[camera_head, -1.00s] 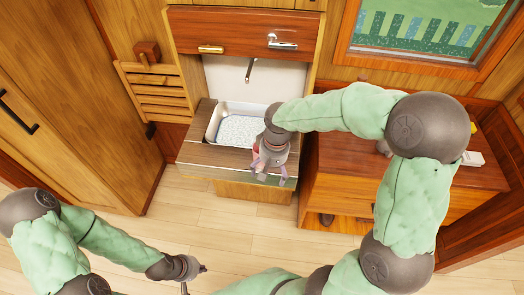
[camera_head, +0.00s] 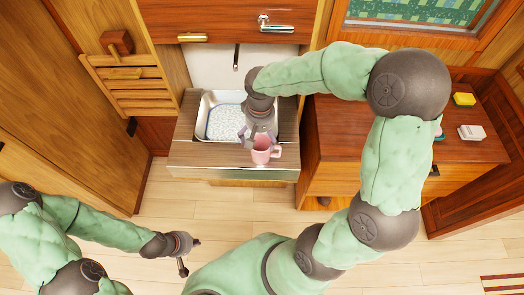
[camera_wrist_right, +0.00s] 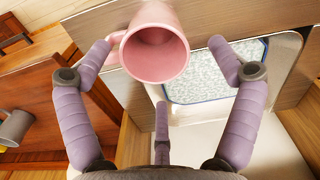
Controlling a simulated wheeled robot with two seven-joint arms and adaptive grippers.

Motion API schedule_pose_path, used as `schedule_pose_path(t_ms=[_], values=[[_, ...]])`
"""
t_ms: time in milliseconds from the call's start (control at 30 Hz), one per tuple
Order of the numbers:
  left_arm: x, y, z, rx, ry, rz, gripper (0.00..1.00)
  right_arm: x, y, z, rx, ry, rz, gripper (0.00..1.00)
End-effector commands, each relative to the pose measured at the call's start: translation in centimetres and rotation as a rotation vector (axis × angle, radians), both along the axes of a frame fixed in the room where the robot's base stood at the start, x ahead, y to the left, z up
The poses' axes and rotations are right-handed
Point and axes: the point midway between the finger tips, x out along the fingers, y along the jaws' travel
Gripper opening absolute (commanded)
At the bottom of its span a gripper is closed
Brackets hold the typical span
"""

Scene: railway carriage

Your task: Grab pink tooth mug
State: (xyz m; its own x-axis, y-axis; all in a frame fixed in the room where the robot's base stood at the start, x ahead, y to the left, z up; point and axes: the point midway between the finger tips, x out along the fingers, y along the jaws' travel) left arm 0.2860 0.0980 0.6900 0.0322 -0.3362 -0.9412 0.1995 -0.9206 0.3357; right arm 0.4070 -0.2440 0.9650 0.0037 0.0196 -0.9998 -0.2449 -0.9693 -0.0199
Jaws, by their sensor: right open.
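The pink tooth mug (camera_head: 262,154) stands upright near the front edge of the wooden sink counter, its handle to the right. My right gripper (camera_head: 259,138) is open just behind the mug, its fingers close to the mug's far side. In the right wrist view the mug (camera_wrist_right: 155,52) sits between the spread purple fingertips of the gripper (camera_wrist_right: 161,46). The left finger there overlaps the handle; I cannot tell whether it touches. My left gripper (camera_head: 184,260) is low over the floor, apart from the counter, and its opening is unclear.
A sink basin (camera_head: 207,122) is set in the counter (camera_head: 190,153) beside my right gripper. A wooden table (camera_head: 345,145) on the right bears a yellow sponge (camera_head: 464,99) and a white item (camera_head: 472,132). The floor (camera_head: 165,205) in front is clear.

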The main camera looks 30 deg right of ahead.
Motion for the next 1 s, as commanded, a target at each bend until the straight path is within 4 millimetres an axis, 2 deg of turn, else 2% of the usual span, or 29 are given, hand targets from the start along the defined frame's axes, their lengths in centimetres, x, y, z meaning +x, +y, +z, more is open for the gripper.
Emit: schedule_pose_path(t_ms=[233,500,767,800,1000], values=[[0.1,0.0,-0.6,0.000,-0.001,0.000,0.00,-0.2,-0.1,-1.4,0.000,0.002,-0.002,0.92],[0.1,0.0,-2.1,0.000,-0.001,0.000,0.00,-0.7,-0.1,-5.1,0.000,0.002,-0.001,0.92],[0.1,0.0,-2.1,0.000,-0.001,0.000,0.00,-0.6,-0.1,-5.5,0.001,-0.001,-0.001,0.92],[0.1,0.0,-2.1,0.000,-0.001,0.000,0.00,-0.6,-0.1,-5.5,0.001,-0.001,-0.001,0.89],[0.1,0.0,-2.1,0.000,-0.001,0.000,0.00,-0.6,-0.1,-5.5,0.001,-0.001,0.000,0.33]])
